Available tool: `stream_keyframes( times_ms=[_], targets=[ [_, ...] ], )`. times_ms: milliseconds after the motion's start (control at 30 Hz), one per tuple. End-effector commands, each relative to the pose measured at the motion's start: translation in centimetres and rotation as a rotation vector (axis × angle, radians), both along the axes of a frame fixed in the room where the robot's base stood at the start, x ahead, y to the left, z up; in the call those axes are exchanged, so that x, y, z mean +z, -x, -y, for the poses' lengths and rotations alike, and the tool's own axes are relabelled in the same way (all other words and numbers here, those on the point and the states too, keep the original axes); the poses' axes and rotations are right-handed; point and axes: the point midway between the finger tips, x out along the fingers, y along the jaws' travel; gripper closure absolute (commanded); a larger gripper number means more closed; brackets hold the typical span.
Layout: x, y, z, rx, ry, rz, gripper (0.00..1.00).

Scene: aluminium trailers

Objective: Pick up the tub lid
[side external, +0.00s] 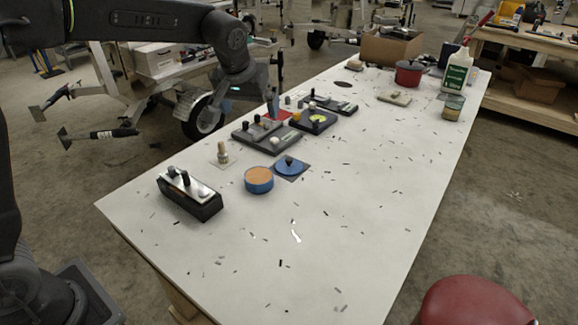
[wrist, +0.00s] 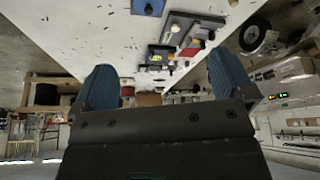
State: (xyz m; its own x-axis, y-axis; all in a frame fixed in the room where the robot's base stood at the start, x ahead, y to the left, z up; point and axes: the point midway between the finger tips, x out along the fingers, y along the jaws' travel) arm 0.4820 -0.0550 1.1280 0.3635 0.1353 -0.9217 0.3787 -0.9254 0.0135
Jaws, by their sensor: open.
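The tub lid (side external: 290,166) is a blue disc with a dark knob. It lies on a dark square pad on the white table, beside the open blue tub (side external: 258,182) with its tan inside. In the wrist view the blue lid (wrist: 146,6) shows at the top edge, partly cut off. My gripper (side external: 276,88) is above the far left side of the table, behind the lid and apart from it. In the wrist view my gripper (wrist: 161,66) has its two blue fingers spread wide with nothing between them.
A black box with a metal top (side external: 190,196) stands left of the tub. A small peg on a base (side external: 222,153) and dark boards with knobs (side external: 266,136) are nearby. A red pot (side external: 409,73) and white bottle (side external: 457,70) stand at the far end. The table's right side is mostly clear.

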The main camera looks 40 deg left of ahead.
Motion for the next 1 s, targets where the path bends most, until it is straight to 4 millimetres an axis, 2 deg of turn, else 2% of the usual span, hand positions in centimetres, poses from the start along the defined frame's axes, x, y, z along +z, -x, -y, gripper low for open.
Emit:
stream_keyframes(
  times_ms=[33,100,200,300,400,633,900,1000],
  targets=[
    [-1.6,-2.2,0.2,0.025,-0.002,-0.011,0.00],
    [-3.5,-4.8,0.5,0.064,-0.004,-0.014,0.00],
    [-6.3,-7.8,0.9,0.116,-0.006,-0.015,0.00],
    [-8.8,-10.0,1.2,0.157,-0.007,-0.015,0.00],
    [-10.4,-11.3,1.4,0.185,-0.009,-0.013,0.00],
    [-12.8,-12.4,1.2,0.203,-0.010,-0.013,0.00],
    [-17.5,-14.0,0.0,0.203,-0.010,-0.013,0.00],
    [-18.7,-14.4,-0.2,0.202,-0.009,-0.013,0.00]
  ],
)
